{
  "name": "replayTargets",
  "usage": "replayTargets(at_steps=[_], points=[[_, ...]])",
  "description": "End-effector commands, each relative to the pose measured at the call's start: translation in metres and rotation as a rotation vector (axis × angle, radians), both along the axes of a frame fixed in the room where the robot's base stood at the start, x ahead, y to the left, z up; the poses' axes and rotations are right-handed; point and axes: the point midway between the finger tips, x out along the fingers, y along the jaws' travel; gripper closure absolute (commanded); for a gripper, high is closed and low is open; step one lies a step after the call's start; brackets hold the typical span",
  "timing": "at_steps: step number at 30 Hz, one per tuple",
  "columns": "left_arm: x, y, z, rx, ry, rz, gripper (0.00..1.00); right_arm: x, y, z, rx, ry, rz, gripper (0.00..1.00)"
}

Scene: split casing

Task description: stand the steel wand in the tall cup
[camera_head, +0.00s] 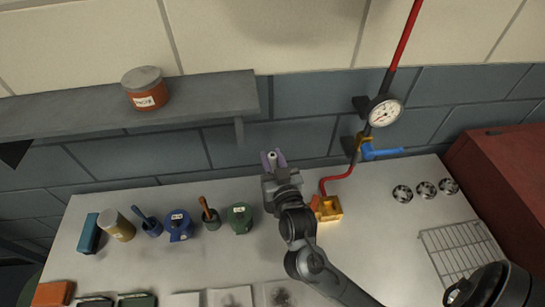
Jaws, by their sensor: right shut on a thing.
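My right gripper (273,160) is above the back middle of the table, its arm coming in from the lower right. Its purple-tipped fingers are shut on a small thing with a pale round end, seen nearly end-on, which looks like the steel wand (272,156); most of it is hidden. I cannot tell for sure which vessel is the tall cup. A dark blue cup (153,229) holds a blue-handled tool. A dark green cup (212,222) holds an orange-handled tool. Both are left of the gripper and apart from it. My left gripper is not in view.
A tan can (117,226), a blue pot (180,228) and a green pot (240,219) stand in the row. A yellow box (328,209) and red hose (338,177) are right of the gripper. A shelf (205,98) overhangs the back left; a wire rack (460,249) lies right.

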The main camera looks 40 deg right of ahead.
Motion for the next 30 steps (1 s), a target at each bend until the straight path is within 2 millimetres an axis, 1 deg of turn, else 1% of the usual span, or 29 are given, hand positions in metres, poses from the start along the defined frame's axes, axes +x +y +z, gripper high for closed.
replayTargets(at_steps=[12,13,18,26,30], points=[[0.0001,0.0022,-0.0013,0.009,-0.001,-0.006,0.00,0.0000,0.0000,-0.0019,0.000,-0.002,0.000,1.00],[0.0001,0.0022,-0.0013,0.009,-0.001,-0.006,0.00,0.0000,0.0000,-0.0019,0.000,-0.002,0.000,0.66],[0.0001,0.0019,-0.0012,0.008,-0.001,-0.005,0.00,0.0000,0.0000,-0.0021,0.000,-0.002,0.000,0.41],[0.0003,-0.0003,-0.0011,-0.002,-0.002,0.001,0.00,-0.0003,0.0001,-0.0034,0.000,0.001,0.000,0.41],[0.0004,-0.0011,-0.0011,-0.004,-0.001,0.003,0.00,-0.0051,0.0027,-0.0035,0.000,0.001,0.001,0.41]])
